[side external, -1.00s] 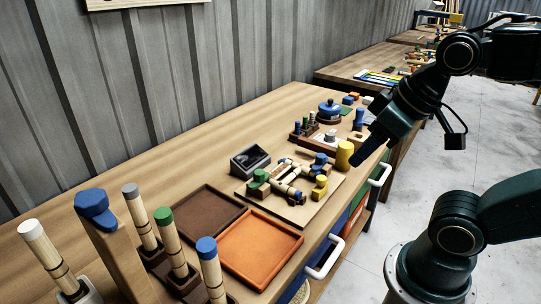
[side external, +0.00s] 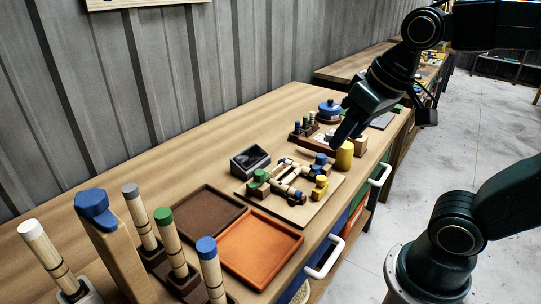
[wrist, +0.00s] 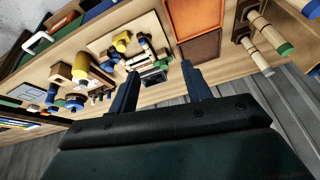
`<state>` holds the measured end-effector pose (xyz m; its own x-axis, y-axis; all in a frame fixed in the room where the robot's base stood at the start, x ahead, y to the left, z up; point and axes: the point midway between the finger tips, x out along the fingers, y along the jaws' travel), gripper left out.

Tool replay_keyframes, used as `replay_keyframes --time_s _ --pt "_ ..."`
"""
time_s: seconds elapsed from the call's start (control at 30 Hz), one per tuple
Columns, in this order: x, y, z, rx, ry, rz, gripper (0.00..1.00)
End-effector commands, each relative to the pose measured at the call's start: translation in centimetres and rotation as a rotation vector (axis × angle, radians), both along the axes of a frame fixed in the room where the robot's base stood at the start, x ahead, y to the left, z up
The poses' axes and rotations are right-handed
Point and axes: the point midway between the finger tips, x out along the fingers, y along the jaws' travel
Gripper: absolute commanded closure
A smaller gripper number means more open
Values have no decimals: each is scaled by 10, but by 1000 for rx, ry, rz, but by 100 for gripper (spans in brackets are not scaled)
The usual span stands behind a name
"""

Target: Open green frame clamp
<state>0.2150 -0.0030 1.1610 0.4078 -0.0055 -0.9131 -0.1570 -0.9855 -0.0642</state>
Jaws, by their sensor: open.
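The green frame clamp (side external: 259,176) sits at the left end of a wooden board (side external: 312,208) on the bench, with a green round top over a green block. Light rattan pieces (side external: 290,190) lie across the board beside it. A blue clamp (side external: 320,158) and a yellow clamp (side external: 320,182) stand at the right side of the board. My gripper (side external: 342,138) is above the bench, to the right of and apart from the green clamp. In the wrist view its two fingers (wrist: 160,70) are spread and empty. The green clamp is hard to make out there.
A dark device with a slanted face (side external: 250,160) stands behind the board. A yellow cylinder (side external: 344,155) stands close below my gripper. A brown tray (side external: 203,214) and an orange tray (side external: 260,247) lie nearer. Upright rattan poles (side external: 170,240) stand at the front left.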

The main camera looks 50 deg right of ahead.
Motion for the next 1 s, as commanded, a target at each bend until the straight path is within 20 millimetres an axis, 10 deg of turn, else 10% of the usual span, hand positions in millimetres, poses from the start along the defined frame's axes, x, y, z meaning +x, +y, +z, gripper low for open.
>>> replay_keyframes --time_s 0.53,1.0 --pt "109 -13 6 135 180 -416 51" --pt "202 -30 -34 200 320 -791 51"
